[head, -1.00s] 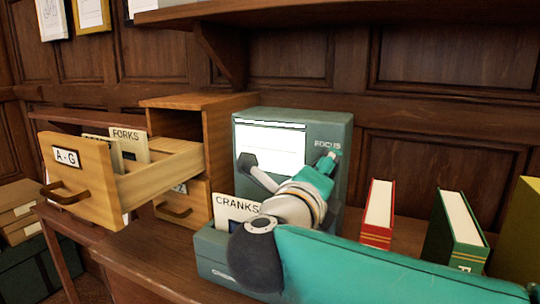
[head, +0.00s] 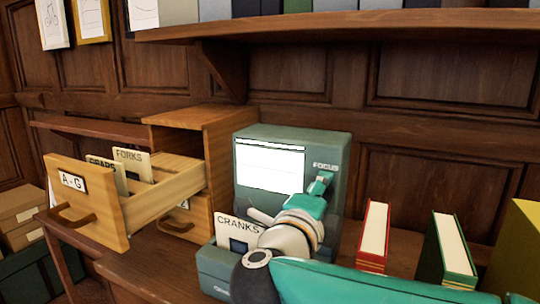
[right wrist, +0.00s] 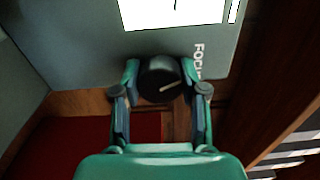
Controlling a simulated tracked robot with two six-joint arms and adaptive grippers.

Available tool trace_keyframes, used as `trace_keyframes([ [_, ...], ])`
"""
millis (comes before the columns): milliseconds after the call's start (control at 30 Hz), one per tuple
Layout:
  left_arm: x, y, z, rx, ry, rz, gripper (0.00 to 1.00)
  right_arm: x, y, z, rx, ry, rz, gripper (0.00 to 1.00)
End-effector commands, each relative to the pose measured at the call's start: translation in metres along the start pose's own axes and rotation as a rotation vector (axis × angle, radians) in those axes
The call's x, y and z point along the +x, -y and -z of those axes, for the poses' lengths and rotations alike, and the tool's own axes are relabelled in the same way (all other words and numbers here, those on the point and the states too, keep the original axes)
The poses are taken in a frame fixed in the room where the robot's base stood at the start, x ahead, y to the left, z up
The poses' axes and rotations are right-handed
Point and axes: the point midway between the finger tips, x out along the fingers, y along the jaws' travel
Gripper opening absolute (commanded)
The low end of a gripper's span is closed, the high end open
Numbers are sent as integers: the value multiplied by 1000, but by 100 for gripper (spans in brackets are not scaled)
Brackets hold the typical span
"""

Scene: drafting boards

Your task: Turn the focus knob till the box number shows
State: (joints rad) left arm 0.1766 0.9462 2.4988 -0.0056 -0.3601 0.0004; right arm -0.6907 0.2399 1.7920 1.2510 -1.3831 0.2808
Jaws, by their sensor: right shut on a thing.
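The green-grey viewer (head: 341,160) stands on the desk with a bright white screen (head: 269,168); I can make out no number on it. Its FOCUS label (head: 325,166) is at the upper right of the front. In the right wrist view the black focus knob (right wrist: 158,86) with a pale pointer line sits between the fingers of my right gripper (right wrist: 160,78), which is shut on it. In the head view the right gripper (head: 320,184) is at the viewer's front, below the label, and hides the knob. My left gripper is not in view.
An open A-G drawer (head: 98,205) with cards sticks out on the left. A CRANKS card (head: 236,226) stands in a green box (head: 212,262) before the viewer. Red (head: 374,238) and green (head: 446,250) books stand to the right. A shelf (head: 370,25) runs above.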

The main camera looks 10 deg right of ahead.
Motion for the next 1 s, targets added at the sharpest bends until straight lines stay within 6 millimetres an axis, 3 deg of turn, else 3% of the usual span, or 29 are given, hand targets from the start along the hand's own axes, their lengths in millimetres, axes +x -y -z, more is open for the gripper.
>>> trace_keyframes([
  [33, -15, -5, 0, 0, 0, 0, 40, 0, 4, 0, -68, -2, -8, 9],
  [100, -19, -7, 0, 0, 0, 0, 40, 0, 1, 0, -129, -1, -8, 9],
  [800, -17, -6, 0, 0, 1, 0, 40, 0, -5, -1, -167, 1, -10, 9],
  [1000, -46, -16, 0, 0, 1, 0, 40, 0, 2, -1, -335, 2, -12, 9],
])
